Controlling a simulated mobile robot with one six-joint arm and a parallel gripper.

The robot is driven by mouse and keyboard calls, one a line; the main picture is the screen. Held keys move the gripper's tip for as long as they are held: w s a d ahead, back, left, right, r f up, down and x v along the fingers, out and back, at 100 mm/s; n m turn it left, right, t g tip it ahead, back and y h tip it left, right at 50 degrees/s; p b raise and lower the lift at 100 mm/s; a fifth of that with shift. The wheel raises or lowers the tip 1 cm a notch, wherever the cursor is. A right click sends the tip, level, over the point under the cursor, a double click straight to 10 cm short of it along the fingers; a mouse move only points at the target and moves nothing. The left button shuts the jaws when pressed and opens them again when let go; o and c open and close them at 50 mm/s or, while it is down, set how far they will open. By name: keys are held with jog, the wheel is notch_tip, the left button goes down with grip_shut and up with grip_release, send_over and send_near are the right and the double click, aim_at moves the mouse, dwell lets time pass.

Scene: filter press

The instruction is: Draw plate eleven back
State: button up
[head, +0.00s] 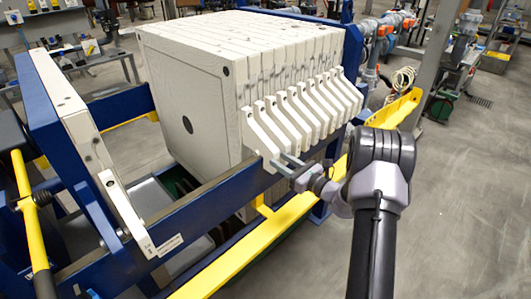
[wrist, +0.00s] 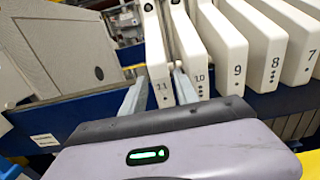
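Plate eleven (head: 190,110) is the nearest white plate at the front of the pack in the head view. Its handle (wrist: 155,50), marked 11, shows in the wrist view left of the handle marked 10 (wrist: 188,50). My gripper (head: 284,163) is at the lower end of plate eleven's handle. In the wrist view my gripper (wrist: 160,80) has one finger left of this handle and the other between handles 11 and 10. The fingers look open, with narrow gaps beside the handle. Contact farther in is hard to see.
Handles 9 (wrist: 226,45), 8 (wrist: 262,45) and 7 (wrist: 300,50) follow closely on the right. A blue side rail (head: 210,205) and a yellow bar (head: 250,240) run alongside. Open space lies between the pack and the white end plate (head: 75,120) at left.

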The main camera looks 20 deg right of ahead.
aim_at(266, 151)
jog(key=b+x, duration=0.1)
jog(key=x, duration=0.7)
grip_shut()
dwell(1.2)
